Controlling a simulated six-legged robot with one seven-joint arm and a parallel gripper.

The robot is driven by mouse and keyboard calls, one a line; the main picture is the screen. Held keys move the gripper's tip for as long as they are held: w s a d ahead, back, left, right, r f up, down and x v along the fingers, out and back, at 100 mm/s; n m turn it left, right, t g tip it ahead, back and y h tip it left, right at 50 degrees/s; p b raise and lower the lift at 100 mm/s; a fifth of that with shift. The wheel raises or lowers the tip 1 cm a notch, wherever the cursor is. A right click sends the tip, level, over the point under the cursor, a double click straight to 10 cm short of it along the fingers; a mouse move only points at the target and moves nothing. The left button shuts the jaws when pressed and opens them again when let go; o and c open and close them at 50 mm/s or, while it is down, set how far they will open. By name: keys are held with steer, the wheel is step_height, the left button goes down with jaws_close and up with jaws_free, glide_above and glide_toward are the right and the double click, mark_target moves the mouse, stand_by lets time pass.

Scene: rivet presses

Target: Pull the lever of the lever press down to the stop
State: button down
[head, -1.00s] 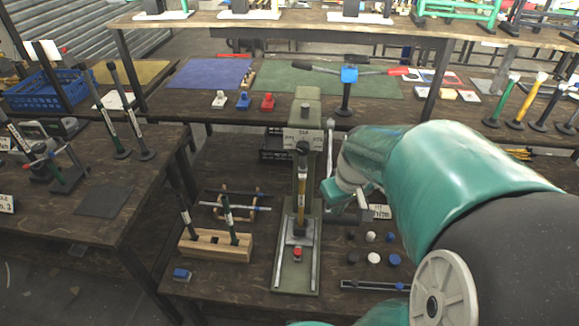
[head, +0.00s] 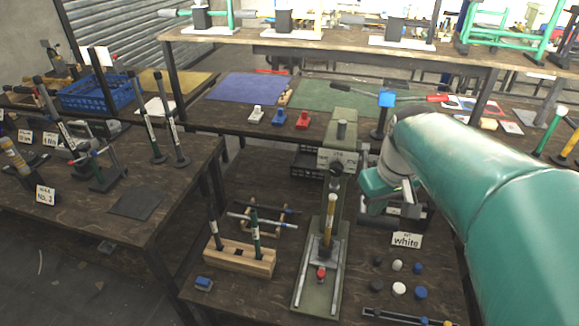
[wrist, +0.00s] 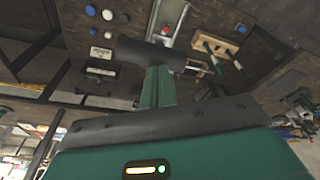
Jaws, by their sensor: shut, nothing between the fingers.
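The lever press (head: 342,130) stands in the middle of the head view, a grey-green column with a base plate (head: 302,278) on the low bench. A slim lever (head: 364,162) with a grey knob stands nearly upright at the column's right side; its lower part is hidden. A yellow shaft (head: 328,212) with a black top stands over the base, with a red piece (head: 321,273) in front. My gripper (head: 407,192) is shut and empty just right of the lever; I cannot tell whether they touch. In the wrist view the shut fingers (wrist: 150,55) show against the bench, with nothing held.
A wooden block with upright tools (head: 240,258) stands left of the press. A "white" label (head: 406,240) and several small caps (head: 398,289) lie to the right. A side table (head: 139,204) is at left; a rear bench holds a blue mat (head: 247,87).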

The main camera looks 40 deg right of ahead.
steer(key=shift+w+d+r, duration=0.1)
steer(key=shift+r, duration=1.45)
steer(key=w+d+r, duration=0.1)
steer(key=r, duration=0.7)
steer(key=w+d+r, duration=0.2)
steer(key=r, duration=0.6)
steer(key=shift+d, duration=0.15)
steer(key=a+f+n+t, duration=0.1)
steer(key=a+f, duration=0.4)
steer(key=a, duration=0.5)
steer(key=w+a+f+n+t, duration=0.1)
steer(key=a+f, duration=0.5)
steer(key=a, duration=0.4)
steer(key=w+a+f+n+t, duration=0.1)
steer(key=a+f, duration=0.5)
steer(key=a, duration=0.4)
steer(key=shift+w+f+n+y, duration=0.25)
steer(key=shift+n+y, duration=0.15)
steer(key=shift+s+d, duration=0.1)
steer(key=shift+d, duration=0.1)
